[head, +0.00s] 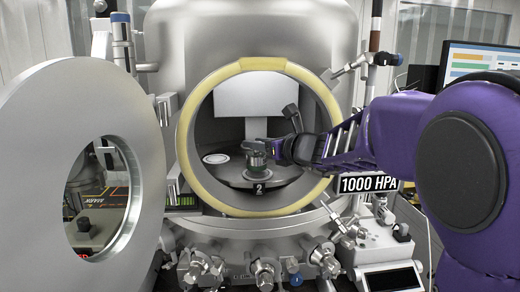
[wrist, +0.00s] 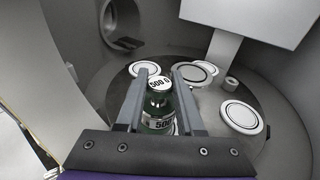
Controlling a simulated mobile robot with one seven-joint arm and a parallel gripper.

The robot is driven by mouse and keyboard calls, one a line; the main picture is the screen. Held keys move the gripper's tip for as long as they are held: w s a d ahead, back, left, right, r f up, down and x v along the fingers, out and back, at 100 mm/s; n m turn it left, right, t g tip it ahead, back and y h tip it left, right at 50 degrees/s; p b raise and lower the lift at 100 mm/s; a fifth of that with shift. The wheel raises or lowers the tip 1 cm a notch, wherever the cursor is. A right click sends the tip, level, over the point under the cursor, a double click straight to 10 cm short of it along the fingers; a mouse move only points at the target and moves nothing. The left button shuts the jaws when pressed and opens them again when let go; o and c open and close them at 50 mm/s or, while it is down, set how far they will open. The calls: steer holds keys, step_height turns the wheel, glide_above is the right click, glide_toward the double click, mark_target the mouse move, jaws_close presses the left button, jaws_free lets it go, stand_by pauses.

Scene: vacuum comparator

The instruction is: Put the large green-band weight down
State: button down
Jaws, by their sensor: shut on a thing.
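The green-band weight (wrist: 158,110), marked 500 g on top and on its side, stands upright between the two fingers of my gripper (wrist: 163,92) in the wrist view. The gripper is shut on it. In the head view the weight (head: 257,161) is inside the round chamber, over the position numbered 2 at the front of the turntable (head: 232,175). My gripper (head: 268,150) reaches it from the right through the opening. Whether the weight's base touches the plate is hidden by the gripper in the wrist view.
White discs ring the turntable, with an empty one (wrist: 241,117) at right and another (wrist: 187,77) behind the weight. The chamber's yellow rim (head: 187,150) surrounds my arm. The thick round door (head: 40,150) stands open at left. A grey panel (head: 252,97) hangs at the back.

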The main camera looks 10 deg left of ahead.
steer(key=shift+s+f, duration=0.1)
steer(key=shift+f, duration=0.55)
steer(key=c, duration=0.5)
jaws_free()
steer(key=shift+d, duration=0.1)
steer(key=v, duration=1.1)
steer(key=shift+s+d+b, duration=0.25)
steer(key=shift+d+b, duration=0.05)
